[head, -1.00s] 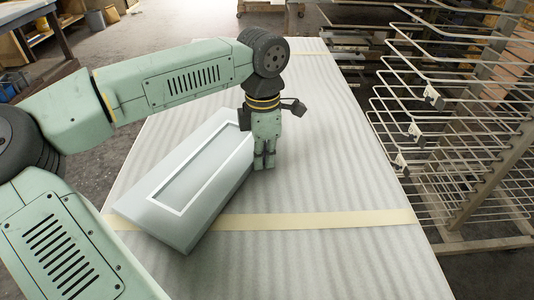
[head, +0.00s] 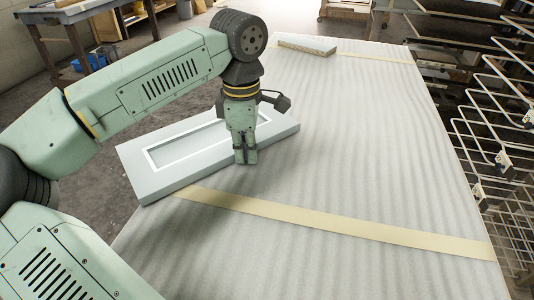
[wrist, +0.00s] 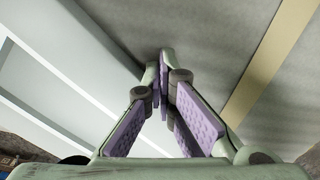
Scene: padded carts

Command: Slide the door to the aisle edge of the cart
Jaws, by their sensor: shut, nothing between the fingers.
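The door (head: 215,152) is a pale grey-blue panel with a white-framed recess. It lies flat across the left side of the padded cart (head: 350,150), and its left end sticks out past the cart's left edge over the floor. My gripper (head: 245,158) points down with its fingers together, at the door's near long edge. It hides part of the door. In the wrist view the closed fingertips (wrist: 163,60) are beside the door (wrist: 60,85), which fills the left. I cannot tell whether they touch it. Nothing is held.
A cream strap (head: 330,225) crosses the pad nearer than the door. A small pale block (head: 307,45) lies at the cart's far end. A wire rack (head: 500,130) stands along the right side. A workbench (head: 80,15) is at far left. The pad right of the door is clear.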

